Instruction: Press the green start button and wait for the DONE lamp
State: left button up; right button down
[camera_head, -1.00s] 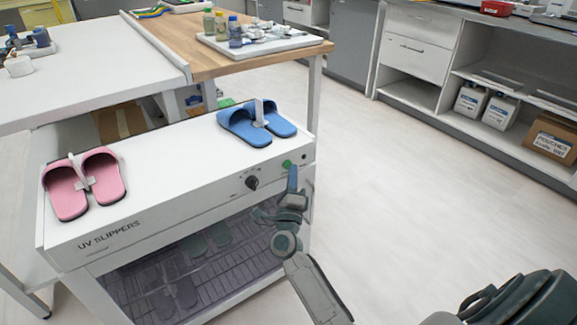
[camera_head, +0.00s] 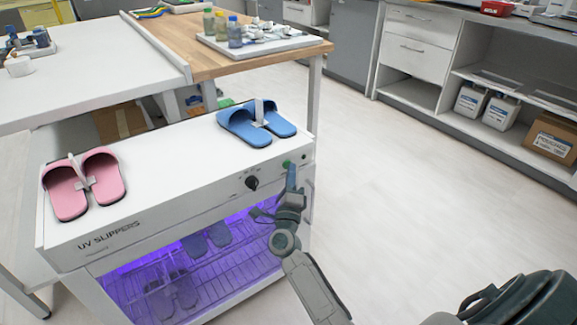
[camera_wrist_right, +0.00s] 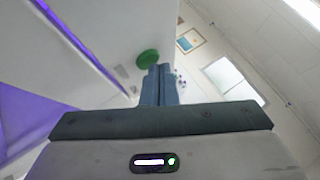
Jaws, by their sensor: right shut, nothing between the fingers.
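The white UV slippers cabinet (camera_head: 150,222) stands at the left, with purple light glowing inside behind its front. The green start button (camera_head: 287,163) sits at the right end of its front panel. It also shows in the wrist view (camera_wrist_right: 148,58). My right gripper (camera_head: 291,174) is shut and empty, its blue-grey fingertips right at the button. In the wrist view the fingertips (camera_wrist_right: 160,70) lie beside and just below the button; I cannot tell whether they touch it. A small dark round spot (camera_head: 304,157) lies right of the button; no lit DONE lamp can be made out. My left gripper is out of view.
Pink slippers (camera_head: 70,195) and blue slippers (camera_head: 240,127) rest on the cabinet top. More slippers (camera_head: 194,245) lie on the rack inside. A black knob (camera_head: 251,183) is left of the button. The floor to the right is clear.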

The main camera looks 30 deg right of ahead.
jog(key=shift+s+p, duration=0.3)
jog(key=shift+s, duration=0.45)
jog(key=shift+s, duration=0.1)
jog(key=s, duration=0.1)
jog(key=s+p, duration=0.1)
jog(key=s, duration=0.2)
jog(key=shift+s+d, duration=0.25)
jog(key=shift+s, duration=0.15)
jog(key=shift+r, duration=0.1)
dwell(0.3)
